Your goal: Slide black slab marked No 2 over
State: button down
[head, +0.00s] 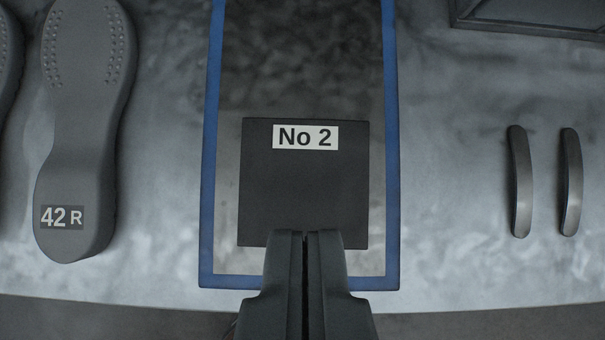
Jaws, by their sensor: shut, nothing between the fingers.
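The black slab marked No 2 (304,190) is a dark square plate with a white label near its far edge. It lies flat within a long blue-edged strip (391,200), close to the strip's near end. My gripper (304,236) is shut and empty, its fingertips at the slab's near edge, overlapping it in the view. I cannot tell whether they touch the slab. The fingers hide the middle of the slab's near edge and part of the strip's near border.
A grey sole marked 42 R (82,150) lies to the left, with part of another at the left edge. Two curved metal handles (521,182) (571,182) stand to the right. A dark frame (530,27) is at the far right. The strip beyond the slab is clear.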

aim_at(304, 215)
jog(key=w+f+g, duration=0.2)
jog(key=w+f, duration=0.1)
jog(key=w, duration=0.1)
jog(key=w+f+g, duration=0.3)
jog(key=w+f, duration=0.1)
jog(key=w, duration=0.1)
jog(key=w+f+g, duration=0.3)
jog(key=w+f, duration=0.1)
jog(key=shift+w+a+f, duration=0.1)
jog(key=shift+w+f, duration=0.05)
jog(key=shift+w, duration=0.15)
jog(key=s, duration=1.2)
jog(key=shift+f, duration=0.9)
jog(key=shift+f, duration=0.1)
jog(key=w, duration=1.5)
jog(key=shift+s, duration=0.1)
